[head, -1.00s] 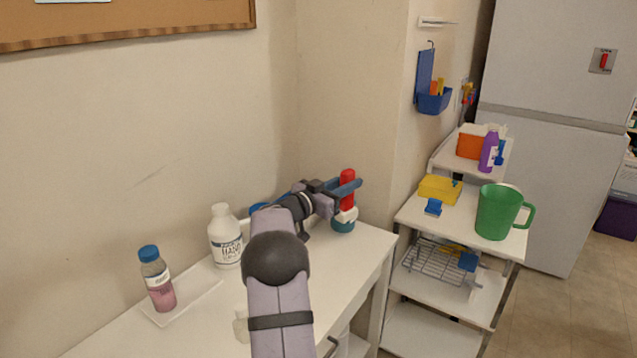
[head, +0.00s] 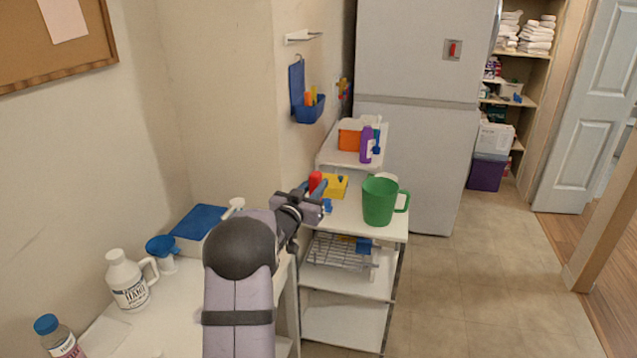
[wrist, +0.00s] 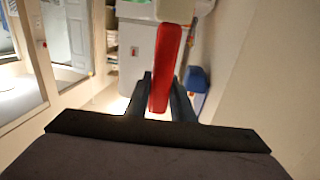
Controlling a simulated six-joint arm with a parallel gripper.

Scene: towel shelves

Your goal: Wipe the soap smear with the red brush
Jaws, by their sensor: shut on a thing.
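The red brush shows in the wrist view as a red handle (wrist: 167,68) with a pale part (wrist: 174,11) at its far end. My gripper (wrist: 160,100) is shut on the handle, one finger on each side. In the head view my gripper (head: 317,190) is in front of the shelf cart's upper left side, with the red handle's top (head: 315,180) sticking up from it. The brush's lower part is hidden there by my gripper. I cannot make out the soap smear in either view.
The cart (head: 345,214) holds a green mug (head: 379,201), a yellow sponge-like block (head: 335,186) and a wire rack (head: 338,254). A purple bottle (head: 366,146) stands higher up. The counter at left holds a white jug (head: 127,281) and a blue funnel (head: 161,252). Open floor lies right.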

